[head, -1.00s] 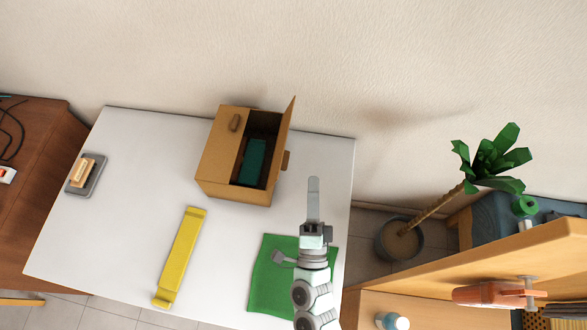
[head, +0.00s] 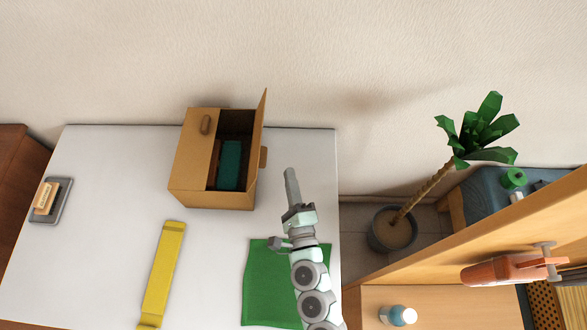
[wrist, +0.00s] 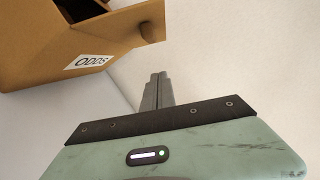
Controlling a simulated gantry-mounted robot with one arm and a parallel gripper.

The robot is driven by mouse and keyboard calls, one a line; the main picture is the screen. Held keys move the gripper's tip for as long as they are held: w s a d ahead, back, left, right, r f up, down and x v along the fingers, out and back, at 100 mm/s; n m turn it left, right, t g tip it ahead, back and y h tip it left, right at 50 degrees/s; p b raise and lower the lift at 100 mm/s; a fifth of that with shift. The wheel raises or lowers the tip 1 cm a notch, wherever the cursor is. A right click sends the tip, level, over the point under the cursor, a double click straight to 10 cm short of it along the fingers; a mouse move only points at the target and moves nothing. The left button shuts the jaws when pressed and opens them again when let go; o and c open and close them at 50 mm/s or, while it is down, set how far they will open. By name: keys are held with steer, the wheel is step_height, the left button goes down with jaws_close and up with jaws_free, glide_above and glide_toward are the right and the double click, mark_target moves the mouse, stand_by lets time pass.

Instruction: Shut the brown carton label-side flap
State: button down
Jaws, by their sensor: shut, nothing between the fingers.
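The brown carton (head: 212,200) stands at the back of the white desk. Its left panel, with a brown knob, lies flat over the top. Its right flap (head: 262,118) stands open and upright. Through the opening I see a teal item (head: 230,160) inside. In the wrist view the carton (wrist: 40,62) is at the upper left, with an "ODDS" label (wrist: 90,62) on its side and a knob (wrist: 152,32) sticking out. My gripper (head: 289,170) is shut and empty, to the right of the carton and apart from it. Its fingers also show in the wrist view (wrist: 157,90).
A green cloth (head: 268,290) lies under my arm near the front right. A yellow bar (head: 163,270) lies at the front left, and a grey tray (head: 60,205) at the far left. The wall is close behind the carton. Desk between carton and cloth is clear.

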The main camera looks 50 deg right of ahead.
steer(key=w, duration=0.1)
steer(key=w+r+p, duration=0.1)
steer(key=w, duration=0.1)
steer(key=w+a, duration=0.1)
steer(key=shift+w+r, duration=0.2)
steer(key=shift+w, duration=0.15)
steer(key=shift+d+r+p, duration=0.15)
steer(key=shift+p, duration=0.25)
